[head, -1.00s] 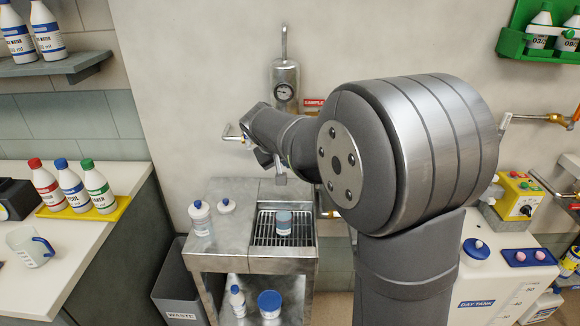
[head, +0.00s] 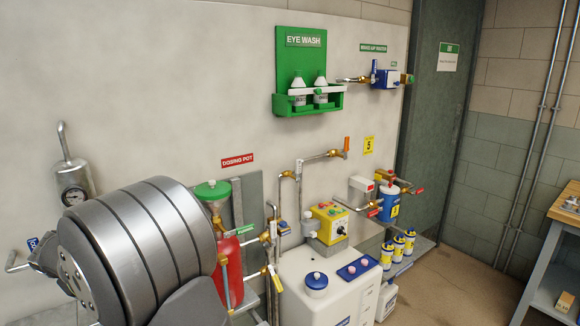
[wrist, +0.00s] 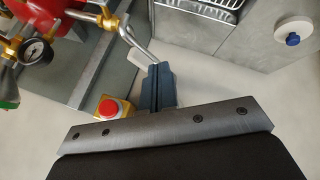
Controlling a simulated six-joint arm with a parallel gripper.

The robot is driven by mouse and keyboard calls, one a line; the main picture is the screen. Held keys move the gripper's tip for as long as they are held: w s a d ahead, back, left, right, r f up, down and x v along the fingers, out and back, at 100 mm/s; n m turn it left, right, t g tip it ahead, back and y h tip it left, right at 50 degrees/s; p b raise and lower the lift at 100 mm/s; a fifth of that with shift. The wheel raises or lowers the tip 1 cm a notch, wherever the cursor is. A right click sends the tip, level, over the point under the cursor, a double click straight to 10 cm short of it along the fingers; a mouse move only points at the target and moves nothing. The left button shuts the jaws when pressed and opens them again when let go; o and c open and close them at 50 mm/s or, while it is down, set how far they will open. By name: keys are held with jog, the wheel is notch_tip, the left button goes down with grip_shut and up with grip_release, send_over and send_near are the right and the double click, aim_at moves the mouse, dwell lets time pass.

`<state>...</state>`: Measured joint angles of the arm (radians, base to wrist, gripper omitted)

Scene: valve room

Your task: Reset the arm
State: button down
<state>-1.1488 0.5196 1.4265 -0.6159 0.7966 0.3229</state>
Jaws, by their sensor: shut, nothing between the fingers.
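My gripper (wrist: 160,72) is in the wrist view, its dark blue-grey fingers together with nothing between them. The fingertips are close to the end of a bent metal pipe (wrist: 137,45) in that picture; I cannot tell if they touch it. In the head view my arm fills the lower left corner and the fingers cannot be made out.
The head view shows the dosing pot (head: 228,270), white tank (head: 320,290) and eye wash station (head: 301,60).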

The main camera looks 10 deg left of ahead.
jog(key=w+a+f, duration=0.1)
jog(key=w+f, duration=0.2)
jog(key=w, duration=0.2)
jog(key=shift+w, duration=0.3)
